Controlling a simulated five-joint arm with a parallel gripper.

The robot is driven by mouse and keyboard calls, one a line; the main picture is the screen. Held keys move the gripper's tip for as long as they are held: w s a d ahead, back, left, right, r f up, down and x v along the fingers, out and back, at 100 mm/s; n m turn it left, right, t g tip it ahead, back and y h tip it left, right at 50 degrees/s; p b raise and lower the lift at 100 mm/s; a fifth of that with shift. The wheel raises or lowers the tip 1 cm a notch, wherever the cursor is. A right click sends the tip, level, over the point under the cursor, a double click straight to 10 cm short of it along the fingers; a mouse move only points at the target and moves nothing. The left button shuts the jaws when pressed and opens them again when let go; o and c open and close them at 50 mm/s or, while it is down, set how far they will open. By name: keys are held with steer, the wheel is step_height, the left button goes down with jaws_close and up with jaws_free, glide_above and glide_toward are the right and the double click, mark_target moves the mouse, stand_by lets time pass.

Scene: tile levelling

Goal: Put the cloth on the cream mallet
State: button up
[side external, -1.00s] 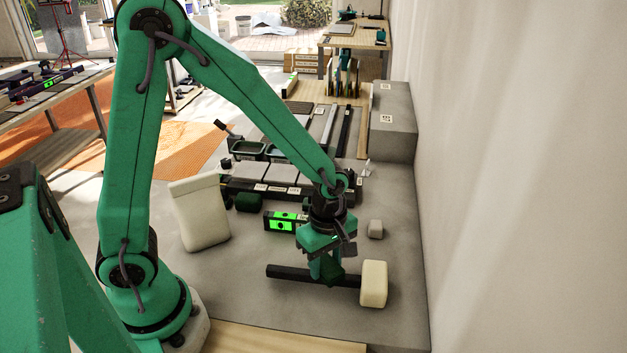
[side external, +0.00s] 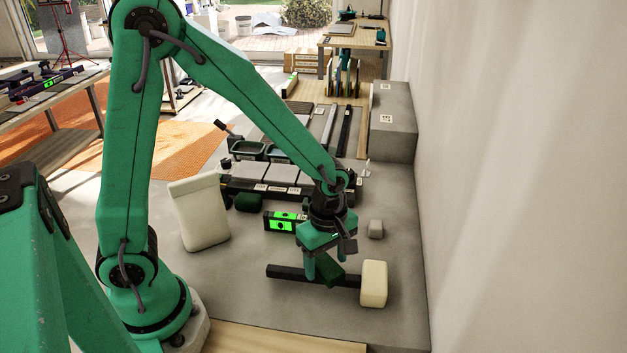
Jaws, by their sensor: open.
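The cream mallet lies on the grey floor, its cream head (side external: 374,284) at the right and its black handle (side external: 290,273) reaching left. My gripper is open above the handle, pointing down. The far finger is partly hidden.
A cream bag (side external: 200,212) stands at the left. A level with bright green faces (side external: 283,222) and a dark green lump (side external: 248,202) lie behind the mallet. A wall (side external: 520,180) closes the right side.

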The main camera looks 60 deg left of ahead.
mark_target(326, 263)
step_height(326, 263, up, 12)
steer(key=shift+f, duration=0.25)
stand_by(0.3)
stand_by(0.6)
steer(key=s+a+r+m+t, duration=0.5)
steer(key=s+a+r+m, duration=0.3)
steer(key=m, duration=1)
steer(key=shift+s+t, duration=0.3)
steer(key=shift+s, duration=0.65)
